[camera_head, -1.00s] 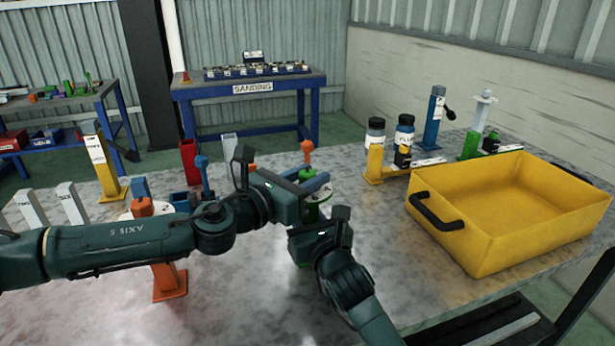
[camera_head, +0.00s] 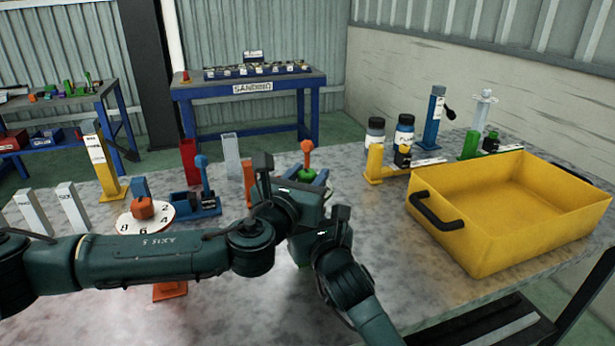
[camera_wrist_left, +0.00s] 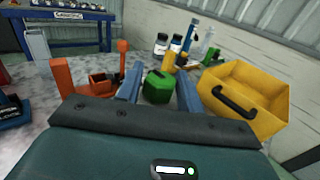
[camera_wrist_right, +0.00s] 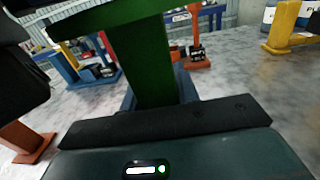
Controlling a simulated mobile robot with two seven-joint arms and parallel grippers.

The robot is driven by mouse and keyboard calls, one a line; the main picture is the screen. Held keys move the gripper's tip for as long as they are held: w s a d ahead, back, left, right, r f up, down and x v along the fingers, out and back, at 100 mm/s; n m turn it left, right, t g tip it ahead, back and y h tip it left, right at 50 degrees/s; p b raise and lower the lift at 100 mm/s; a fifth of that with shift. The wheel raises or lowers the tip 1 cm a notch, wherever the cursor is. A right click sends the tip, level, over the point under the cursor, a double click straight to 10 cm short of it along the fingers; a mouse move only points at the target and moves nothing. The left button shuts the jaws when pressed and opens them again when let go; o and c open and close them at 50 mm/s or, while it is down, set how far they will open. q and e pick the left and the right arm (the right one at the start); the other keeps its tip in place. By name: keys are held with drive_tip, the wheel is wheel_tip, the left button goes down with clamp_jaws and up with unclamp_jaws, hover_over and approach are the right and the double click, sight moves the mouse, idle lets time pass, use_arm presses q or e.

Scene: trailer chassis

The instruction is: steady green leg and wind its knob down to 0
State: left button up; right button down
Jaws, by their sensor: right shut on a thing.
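The green leg (camera_wrist_right: 150,65) stands upright between the fingers of my right gripper (camera_wrist_right: 157,88), which is shut on it. A green plate edge shows above the grip in the right wrist view. The leg's green knob (camera_wrist_left: 157,88) lies between the blue fingers of my left gripper (camera_wrist_left: 158,80). Those fingers are open, with a gap visible on each side of the knob. In the head view my left gripper (camera_head: 305,180) is above the leg and hides most of it. The green leg's dial numbers and pointer are hidden.
An orange leg with a white numbered dial (camera_head: 146,218) stands to the left. Behind are a blue lever fixture (camera_head: 196,203) and an orange-knobbed lever (camera_head: 307,147). A yellow bin (camera_head: 480,245) stands right, with bottles (camera_head: 404,135) behind it.

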use_arm(q)
drive_tip(key=shift+o, duration=1.4)
drive_tip(key=shift+f, duration=0.1)
drive_tip(key=v, duration=1.2)
use_arm(e)
drive_tip(key=c, duration=0.8)
unclamp_jaws()
drive_tip(key=shift+o, duration=0.2)
drive_tip(key=shift+s, duration=0.1)
